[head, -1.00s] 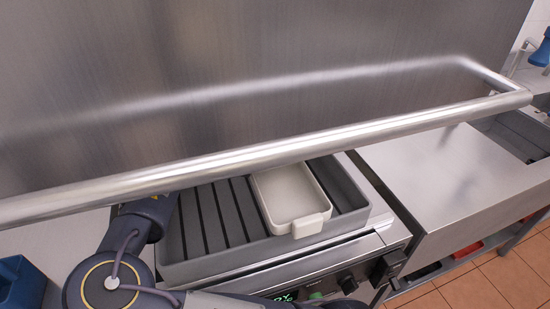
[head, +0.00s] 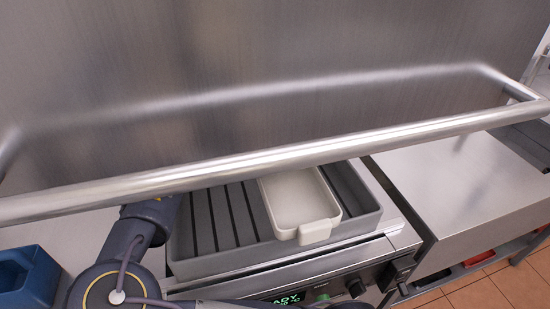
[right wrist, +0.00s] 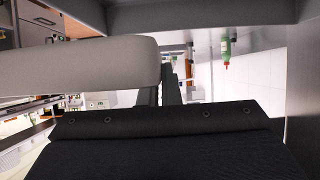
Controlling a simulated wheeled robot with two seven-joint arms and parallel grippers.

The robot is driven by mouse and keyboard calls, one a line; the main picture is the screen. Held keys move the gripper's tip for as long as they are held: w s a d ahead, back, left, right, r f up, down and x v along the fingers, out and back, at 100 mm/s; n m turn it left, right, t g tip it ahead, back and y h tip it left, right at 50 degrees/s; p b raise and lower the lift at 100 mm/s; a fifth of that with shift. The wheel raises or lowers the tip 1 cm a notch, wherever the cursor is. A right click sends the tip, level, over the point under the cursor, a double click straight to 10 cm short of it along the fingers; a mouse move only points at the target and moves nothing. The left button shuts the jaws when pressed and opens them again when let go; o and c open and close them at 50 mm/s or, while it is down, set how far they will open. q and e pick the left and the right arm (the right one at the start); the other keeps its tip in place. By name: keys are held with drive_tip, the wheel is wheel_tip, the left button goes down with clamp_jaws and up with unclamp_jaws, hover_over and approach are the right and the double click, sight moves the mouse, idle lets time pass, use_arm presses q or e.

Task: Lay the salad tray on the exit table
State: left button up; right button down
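A cream tray with a block-like front handle (head: 318,231), apparently the salad tray, sits inside the grey slatted grill tray (head: 215,262) toward its right side. It looks empty from here. The steel table (head: 465,185) to the right, apparently the exit table, has a bare top. My right gripper (right wrist: 160,92) shows only in the right wrist view as dark fingers close together. A large pale rounded shape there partly covers them, so their opening and any hold are unclear.
A thick steel bar (head: 275,158) crosses in front of a tall steel panel (head: 270,60), above the grill. A blue bin (head: 28,275) stands at lower left. A green bottle (right wrist: 226,52) shows upside down in the right wrist view.

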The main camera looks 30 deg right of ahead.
wheel_tip(320, 180, up, 4)
drive_tip(key=shift+f+p, duration=0.15)
drive_tip(key=shift+p, duration=0.95)
